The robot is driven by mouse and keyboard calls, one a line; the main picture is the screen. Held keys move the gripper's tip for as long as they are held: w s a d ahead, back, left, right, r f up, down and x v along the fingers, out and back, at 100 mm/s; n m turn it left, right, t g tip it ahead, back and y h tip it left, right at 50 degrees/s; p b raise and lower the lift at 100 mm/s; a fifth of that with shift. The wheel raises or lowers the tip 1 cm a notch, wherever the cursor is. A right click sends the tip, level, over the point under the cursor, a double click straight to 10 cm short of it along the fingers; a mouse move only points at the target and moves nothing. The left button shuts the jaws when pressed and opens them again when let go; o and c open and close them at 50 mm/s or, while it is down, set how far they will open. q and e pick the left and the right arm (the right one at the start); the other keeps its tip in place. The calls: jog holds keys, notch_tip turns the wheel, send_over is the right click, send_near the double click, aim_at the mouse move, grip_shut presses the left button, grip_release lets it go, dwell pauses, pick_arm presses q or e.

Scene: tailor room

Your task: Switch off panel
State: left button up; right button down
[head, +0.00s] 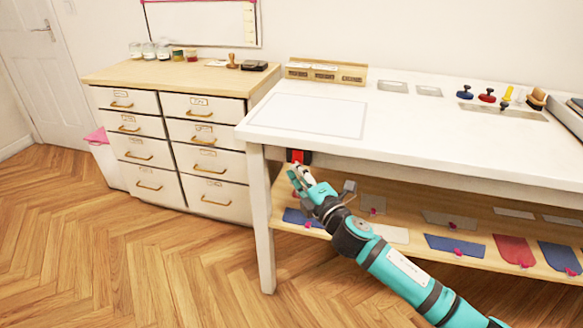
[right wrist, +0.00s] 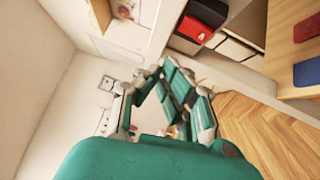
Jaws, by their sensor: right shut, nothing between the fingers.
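A small black box with a red face (head: 298,156), which looks like the switch panel, is fixed under the front edge of the white table near its left leg. My right gripper (head: 297,174) is just below it in the head view, shut and empty, with its fingertips pointing up toward the red face. I cannot tell whether they touch it. The left gripper is not in view.
The white table (head: 420,135) has a lower wooden shelf (head: 375,243) with several cloth pieces close to my right arm. A drawer cabinet (head: 175,150) stands to the left. Stamps (head: 487,96) stand at the table's back right. The wooden floor at front left is clear.

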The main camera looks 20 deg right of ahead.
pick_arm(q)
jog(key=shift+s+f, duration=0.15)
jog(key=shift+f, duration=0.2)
pick_arm(e)
jog(key=v, duration=0.6)
jog(key=shift+s+d+r, duration=0.25)
jog(key=shift+d+r, duration=0.05)
jog(key=shift+r, duration=0.05)
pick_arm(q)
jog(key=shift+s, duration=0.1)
pick_arm(e)
jog(key=shift+f, duration=0.1)
